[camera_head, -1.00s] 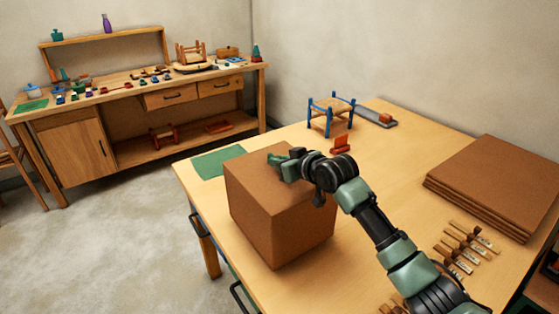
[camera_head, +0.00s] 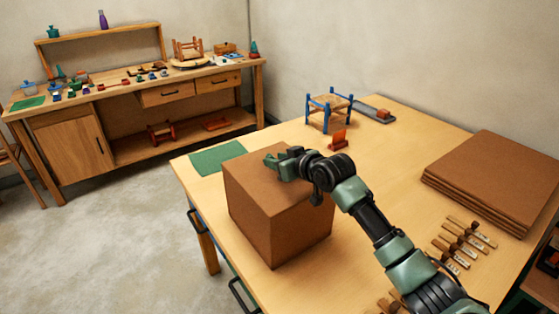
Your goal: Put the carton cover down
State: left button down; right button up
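The carton cover (camera_head: 277,217) is a plain brown box shape with a closed top. It is upright at the near left part of the wooden table (camera_head: 380,225), close to the left edge. I cannot tell whether its bottom touches the table. My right gripper (camera_head: 271,160) is at the back part of its top face, with the arm coming in from the lower right. The fingers are small and partly merged with the hand, so their grip on the cover is unclear. My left gripper does not show.
A green mat (camera_head: 217,157) lies behind the cover. A blue-framed small stool (camera_head: 329,108), an orange holder (camera_head: 338,140) and a grey tray (camera_head: 374,113) stand farther back. Stacked brown sheets (camera_head: 495,178) lie at the right. Several labelled wooden pieces (camera_head: 463,242) lie near the right front.

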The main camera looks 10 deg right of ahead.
jog(key=shift+r, duration=0.35)
jog(key=b+v, duration=0.2)
jog(key=v, duration=1)
jog(key=shift+r, duration=0.25)
